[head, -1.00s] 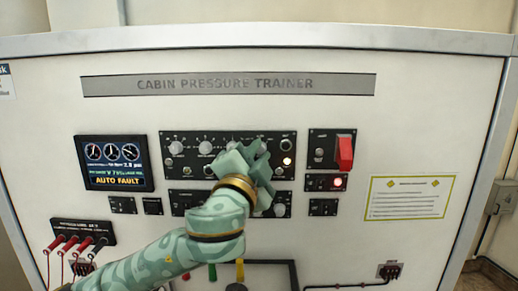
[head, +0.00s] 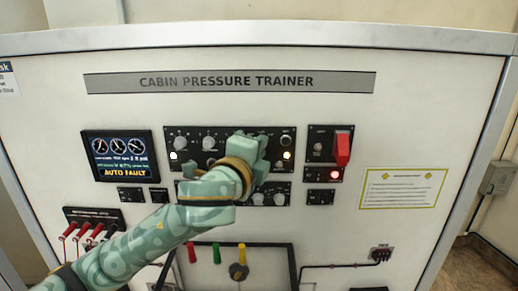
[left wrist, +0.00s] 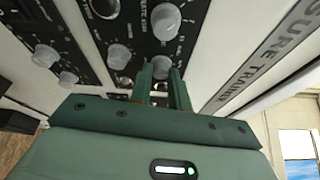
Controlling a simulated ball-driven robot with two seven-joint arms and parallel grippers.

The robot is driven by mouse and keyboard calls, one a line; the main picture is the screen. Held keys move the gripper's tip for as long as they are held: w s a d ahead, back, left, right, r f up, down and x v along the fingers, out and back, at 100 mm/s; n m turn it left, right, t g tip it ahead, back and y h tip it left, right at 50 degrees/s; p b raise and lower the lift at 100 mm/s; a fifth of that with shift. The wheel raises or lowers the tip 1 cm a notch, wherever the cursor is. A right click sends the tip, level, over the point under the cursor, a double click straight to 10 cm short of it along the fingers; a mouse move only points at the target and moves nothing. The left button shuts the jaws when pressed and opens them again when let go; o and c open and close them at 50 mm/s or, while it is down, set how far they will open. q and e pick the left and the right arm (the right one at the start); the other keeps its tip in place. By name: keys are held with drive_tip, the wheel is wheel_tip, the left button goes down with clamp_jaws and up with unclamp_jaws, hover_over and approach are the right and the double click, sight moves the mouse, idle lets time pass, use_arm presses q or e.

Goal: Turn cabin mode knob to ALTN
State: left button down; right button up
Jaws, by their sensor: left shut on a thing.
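The upper black control panel (head: 222,133) carries a row of round grey knobs. My left gripper (head: 262,146) is in front of its right part and covers the knobs there. In the left wrist view, the fingers (left wrist: 162,84) are closed around a grey knob (left wrist: 161,64) on the panel. The lettering around this knob is too small to read, so its setting cannot be told. Other grey knobs show in the left wrist view, one beyond the fingertips (left wrist: 166,21) and one to the left (left wrist: 119,56). My right gripper is not in view.
A screen (head: 120,157) reads AUTO FAULT. A red guarded switch (head: 342,149) and a lit red lamp (head: 334,175) are right of the panel. A lower black panel (head: 284,187) has more knobs. Coloured levers (head: 217,252) and red-ended cables (head: 82,232) are below.

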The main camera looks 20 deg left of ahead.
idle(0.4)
use_arm(q)
drive_tip(key=c, duration=1.3)
unclamp_jaws()
drive_tip(key=shift+a, duration=0.15)
drive_tip(key=shift+w+f, duration=0.1)
